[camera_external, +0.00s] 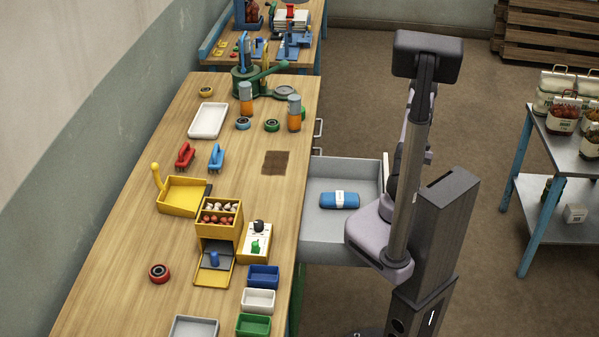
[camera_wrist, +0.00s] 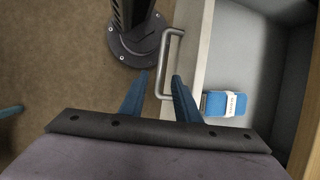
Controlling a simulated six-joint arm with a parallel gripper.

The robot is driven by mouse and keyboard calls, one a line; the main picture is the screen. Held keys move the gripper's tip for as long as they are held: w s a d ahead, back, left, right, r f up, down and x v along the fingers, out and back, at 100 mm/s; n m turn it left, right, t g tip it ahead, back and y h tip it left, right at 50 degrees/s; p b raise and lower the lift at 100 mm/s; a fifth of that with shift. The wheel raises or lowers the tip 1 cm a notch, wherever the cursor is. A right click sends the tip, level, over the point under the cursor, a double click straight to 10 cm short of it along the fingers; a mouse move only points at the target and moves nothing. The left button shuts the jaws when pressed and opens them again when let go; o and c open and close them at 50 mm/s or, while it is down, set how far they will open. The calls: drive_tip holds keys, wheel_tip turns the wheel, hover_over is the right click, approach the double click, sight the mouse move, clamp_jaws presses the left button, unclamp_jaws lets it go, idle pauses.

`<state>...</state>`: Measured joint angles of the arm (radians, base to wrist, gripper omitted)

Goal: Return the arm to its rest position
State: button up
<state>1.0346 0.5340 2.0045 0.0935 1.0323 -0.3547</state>
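My gripper (camera_wrist: 160,76) shows in the wrist view with its two blue fingers apart. The metal drawer handle (camera_wrist: 172,36) lies between the fingertips in that view. I cannot tell how far the fingers are above it or whether they touch it. The drawer (camera_external: 369,168) stands pulled out from the workbench, and its grey inside shows at the right of the wrist view (camera_wrist: 258,60). In the external view my arm hides the gripper and this handle.
A blue bundle with a white band (camera_external: 339,200) lies in the drawer. The workbench (camera_external: 120,235) holds trays, tools, spools and bins. A metal shelf table (camera_external: 570,150) with filled sacks stands at the right. Floor (camera_external: 480,120) is clear between it and my arm.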

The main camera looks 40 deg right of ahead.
drive_tip(key=shift+v, duration=0.8)
drive_tip(key=w+a+r+n+h+p, duration=0.25)
drive_tip(key=w+a+r, duration=0.3)
drive_tip(key=a, duration=0.35)
drive_tip(key=a+r+n+t+h, duration=0.1)
drive_tip(key=a+n, duration=0.5)
drive_tip(key=a, duration=0.8)
drive_tip(key=shift+w+a+r+t+h+p, duration=0.25)
drive_tip(key=shift+r+t+h+p, duration=0.15)
drive_tip(key=shift+r+h, duration=0.2)
